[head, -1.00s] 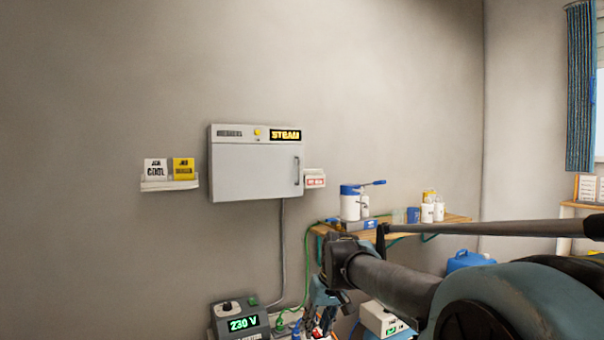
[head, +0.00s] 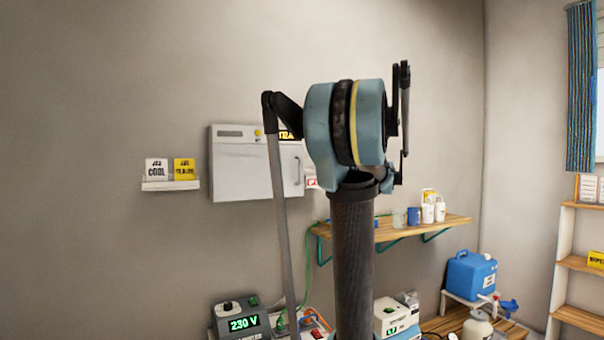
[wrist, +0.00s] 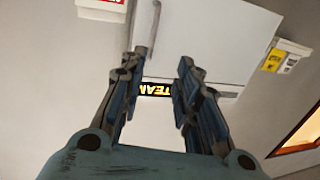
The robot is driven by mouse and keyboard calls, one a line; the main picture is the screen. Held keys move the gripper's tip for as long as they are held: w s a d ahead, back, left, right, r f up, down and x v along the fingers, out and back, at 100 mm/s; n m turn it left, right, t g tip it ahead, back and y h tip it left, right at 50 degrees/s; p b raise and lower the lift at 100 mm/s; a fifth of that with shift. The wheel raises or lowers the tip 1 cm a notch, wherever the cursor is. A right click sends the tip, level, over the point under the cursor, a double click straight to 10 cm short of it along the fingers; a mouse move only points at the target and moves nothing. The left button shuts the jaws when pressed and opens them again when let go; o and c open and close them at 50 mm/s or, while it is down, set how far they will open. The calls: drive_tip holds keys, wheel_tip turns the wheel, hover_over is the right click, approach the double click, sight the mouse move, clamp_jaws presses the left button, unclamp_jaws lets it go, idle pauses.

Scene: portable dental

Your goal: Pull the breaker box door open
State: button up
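The breaker box is a pale grey wall box with a closed front door (head: 240,172). A vertical bar handle (head: 299,172) is on the door's right side. My arm covers part of the box's upper right in the head view. In the wrist view the box appears upside down, with its door (wrist: 210,40), handle (wrist: 155,22) and lit display (wrist: 154,90) visible. My gripper (wrist: 163,56) is open and empty, its fingers spread in front of the door. The handle shows just beyond the left fingertip; contact cannot be told. The gripper is hidden in the head view.
A wooden shelf (head: 455,222) with bottles is to the right. A 230 V unit (head: 240,318) stands below.

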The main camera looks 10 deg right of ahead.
approach(302, 168)
drive_tip(key=w+a, duration=0.2)
drive_tip(key=a, duration=0.3)
drive_tip(key=shift+w+a+t, duration=0.25)
drive_tip(key=shift+a+t, duration=0.05)
drive_tip(key=shift+f, duration=0.1)
clamp_jaws()
drive_tip(key=shift+a, duration=0.1)
